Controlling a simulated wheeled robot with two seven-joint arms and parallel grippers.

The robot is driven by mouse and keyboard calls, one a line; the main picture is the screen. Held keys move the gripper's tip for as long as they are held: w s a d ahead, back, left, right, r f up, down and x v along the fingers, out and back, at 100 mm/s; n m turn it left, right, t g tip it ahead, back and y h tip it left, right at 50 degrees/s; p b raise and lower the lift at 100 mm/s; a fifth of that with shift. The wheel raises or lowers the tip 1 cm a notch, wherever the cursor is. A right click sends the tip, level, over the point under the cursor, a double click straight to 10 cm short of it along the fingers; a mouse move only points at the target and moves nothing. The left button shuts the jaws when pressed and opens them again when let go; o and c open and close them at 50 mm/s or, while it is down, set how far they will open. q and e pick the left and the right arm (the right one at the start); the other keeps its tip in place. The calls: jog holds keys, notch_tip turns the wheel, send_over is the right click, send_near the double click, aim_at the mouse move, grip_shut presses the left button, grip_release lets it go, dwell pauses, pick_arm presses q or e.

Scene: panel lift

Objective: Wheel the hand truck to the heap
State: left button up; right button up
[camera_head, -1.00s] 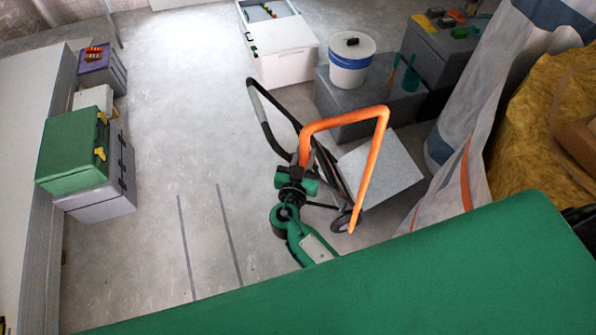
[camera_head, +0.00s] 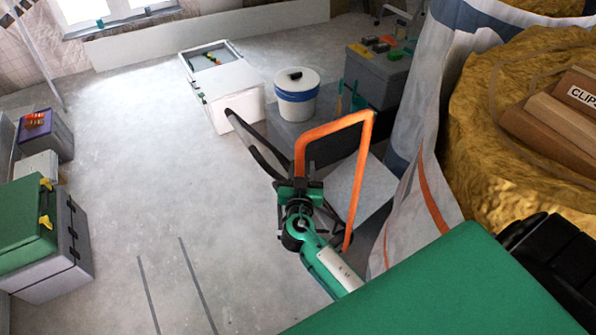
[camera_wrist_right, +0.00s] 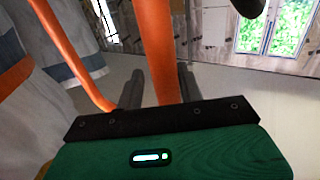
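The hand truck (camera_head: 338,126) has an orange tubular handle, a dark frame and a light grey plate. It stands tilted in the middle of the head view. My right gripper (camera_head: 299,184) is at the lower left part of the orange handle. In the right wrist view the orange tube (camera_wrist_right: 158,50) runs between the two dark fingers, which look closed on it. The truck's wheels are hidden. A yellow, crumpled heap (camera_head: 490,90) lies at the right of the head view, with brown boxes on top, one marked CLIPS. My left gripper is out of view.
A white bucket (camera_head: 297,93), a white chest (camera_head: 225,90) and a grey crate (camera_head: 375,72) stand beyond the truck. Green and grey cases (camera_head: 45,262) stand at left. The floor at centre left is clear.

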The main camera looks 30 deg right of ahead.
jog(key=shift+o, duration=0.2)
jog(key=shift+s+a+f, duration=0.1)
jog(key=shift+s+a, duration=0.15)
jog(key=shift+a, duration=0.05)
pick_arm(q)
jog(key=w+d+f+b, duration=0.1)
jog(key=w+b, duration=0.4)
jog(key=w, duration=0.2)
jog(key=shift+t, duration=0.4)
pick_arm(e)
jog(key=v, duration=1.3)
jog(key=shift+s, duration=0.15)
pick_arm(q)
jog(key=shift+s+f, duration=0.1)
pick_arm(e)
jog(key=shift+d, duration=0.1)
